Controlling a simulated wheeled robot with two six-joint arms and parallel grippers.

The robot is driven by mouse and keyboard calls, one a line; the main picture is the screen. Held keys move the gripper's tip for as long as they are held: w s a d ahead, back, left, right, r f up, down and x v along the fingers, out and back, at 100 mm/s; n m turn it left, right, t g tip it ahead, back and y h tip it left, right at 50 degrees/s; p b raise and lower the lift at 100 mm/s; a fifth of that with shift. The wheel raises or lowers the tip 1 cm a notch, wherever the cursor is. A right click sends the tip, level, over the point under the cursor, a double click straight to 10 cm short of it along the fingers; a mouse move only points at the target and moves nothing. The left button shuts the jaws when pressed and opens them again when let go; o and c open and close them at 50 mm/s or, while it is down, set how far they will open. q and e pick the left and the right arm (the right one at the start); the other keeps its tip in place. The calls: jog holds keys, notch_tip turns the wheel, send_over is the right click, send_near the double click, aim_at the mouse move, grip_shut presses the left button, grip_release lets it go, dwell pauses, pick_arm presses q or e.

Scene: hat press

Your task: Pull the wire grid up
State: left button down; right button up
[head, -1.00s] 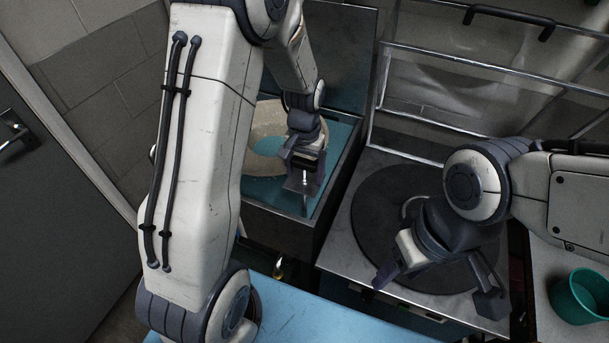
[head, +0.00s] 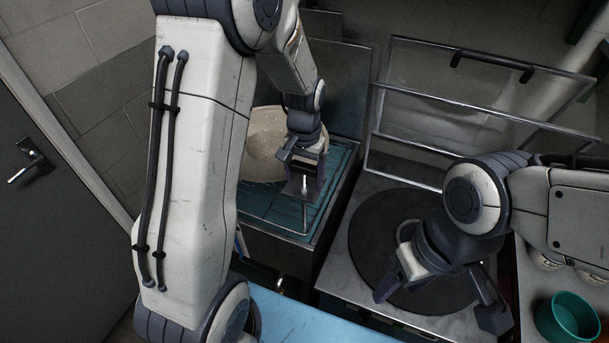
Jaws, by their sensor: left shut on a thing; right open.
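The wire grid (head: 268,205) shows as thin dark bars across the teal inside of the open metal basin (head: 283,236). A pale cream hat (head: 264,150) lies on the grid, partly hidden behind my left arm. My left gripper (head: 303,187) points down over the front of the basin and is shut on a thin upright metal rod that appears to belong to the grid. The exact grip is hard to see. My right gripper (head: 438,303) is open and empty above the round dark plate of the press.
The round dark plate (head: 375,245) sits on a metal top right of the basin. A metal frame with a black handle (head: 490,66) stands raised behind it. A teal cup (head: 568,318) is at the lower right. A blue surface (head: 300,318) lies in front.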

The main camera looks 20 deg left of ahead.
pick_arm(q)
jog(key=shift+c, duration=0.3)
grip_release()
jog(key=shift+w+r, duration=0.25)
jog(key=shift+r, duration=0.1)
jog(key=shift+o, duration=0.3)
jog(key=shift+s, duration=0.1)
notch_tip(320, 180, up, 11)
jog(key=shift+s+f+b, duration=0.1)
jog(key=shift+f+b, duration=0.1)
jog(key=shift+b, duration=0.8)
jog(key=shift+d, duration=0.1)
jog(key=s+d+f+m+b, duration=0.2)
jog(key=s+d+f+m, duration=0.1)
jog(key=s+d, duration=0.8)
jog(key=s+d+f+m, duration=0.1)
jog(key=s+m, duration=0.1)
jog(key=s, duration=0.4)
jog(key=s+d+f+m+h+b, duration=0.1)
jog(key=s+d+f, duration=0.1)
jog(key=s, duration=0.4)
jog(key=shift+s+d+f+m, duration=0.15)
jog(key=shift+s+f+m, duration=0.15)
jog(key=shift+m, duration=0.1)
